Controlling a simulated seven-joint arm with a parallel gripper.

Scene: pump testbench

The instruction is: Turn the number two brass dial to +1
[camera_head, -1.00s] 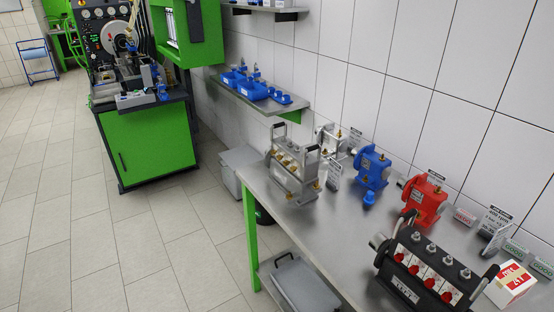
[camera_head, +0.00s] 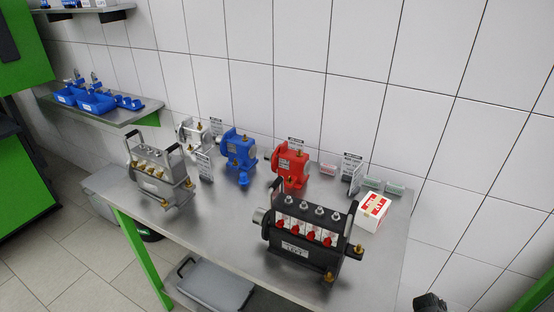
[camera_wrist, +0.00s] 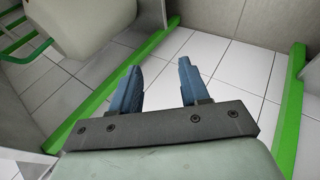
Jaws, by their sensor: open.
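A grey metal pump unit (camera_head: 160,175) with two dark handles stands at the left end of the steel table.
A black pump unit (camera_head: 305,237) with red dials stands at the table's front right, beside a red-and-white box (camera_head: 373,212). Blue (camera_head: 238,155) and red (camera_head: 287,165) pumps stand behind. The steel table (camera_head: 225,218) is bare at its middle. Green frame bars (camera_wrist: 290,115) flank my gripper.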

